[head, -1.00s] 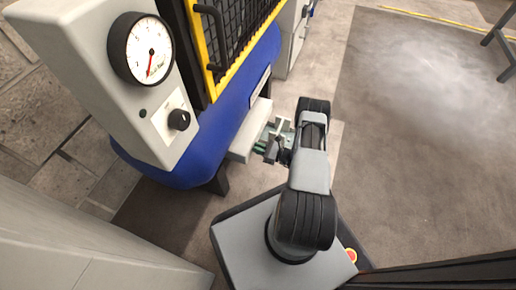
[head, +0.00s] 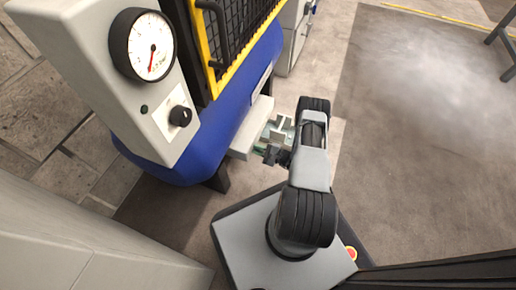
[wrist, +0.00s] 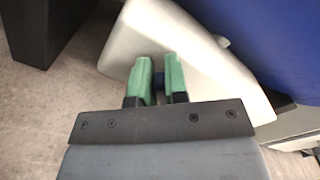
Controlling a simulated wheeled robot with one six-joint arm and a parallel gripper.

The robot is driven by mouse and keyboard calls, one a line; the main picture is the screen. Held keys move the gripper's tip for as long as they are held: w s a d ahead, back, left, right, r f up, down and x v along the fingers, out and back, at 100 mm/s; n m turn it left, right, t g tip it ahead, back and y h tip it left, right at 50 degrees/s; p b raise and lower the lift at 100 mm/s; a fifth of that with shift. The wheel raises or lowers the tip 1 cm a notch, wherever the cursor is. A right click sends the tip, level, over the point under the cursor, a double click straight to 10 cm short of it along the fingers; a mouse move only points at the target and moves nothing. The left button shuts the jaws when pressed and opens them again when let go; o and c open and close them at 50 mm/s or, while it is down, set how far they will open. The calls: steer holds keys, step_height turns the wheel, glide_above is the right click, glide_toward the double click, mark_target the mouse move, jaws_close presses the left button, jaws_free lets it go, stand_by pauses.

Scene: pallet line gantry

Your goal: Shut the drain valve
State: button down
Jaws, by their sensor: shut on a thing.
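My gripper (wrist: 158,78) has green fingertips, closed on a small dark part between them, taken to be the drain valve's handle (wrist: 159,86). Only a sliver of it shows; the rest is hidden by the fingers, so its angle cannot be told. It sits against a pale block (wrist: 190,45) low on the blue machine. In the head view my gripper (head: 265,141) is at the end of this pale block (head: 246,135), and the valve itself cannot be made out.
The blue machine body (head: 195,150) carries a grey panel with a pressure gauge (head: 147,46) and a black knob (head: 180,116). A yellow-framed mesh guard (head: 238,40) with a black handle is above. A dark machine foot (head: 219,180) stands below. Open floor lies to the right.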

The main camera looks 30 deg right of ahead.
steer(key=n, duration=0.2)
steer(key=f+n, duration=0.1)
steer(key=n, duration=0.1)
steer(key=shift+s+a, duration=0.15)
steer(key=shift+s, duration=0.05)
steer(key=shift+f+n, duration=0.2)
steer(key=shift+n, duration=0.9)
steer(key=shift+f+n, duration=0.15)
steer(key=shift+n, duration=0.95)
steer(key=c, duration=1.1)
jaws_free()
steer(key=shift+a, duration=0.1)
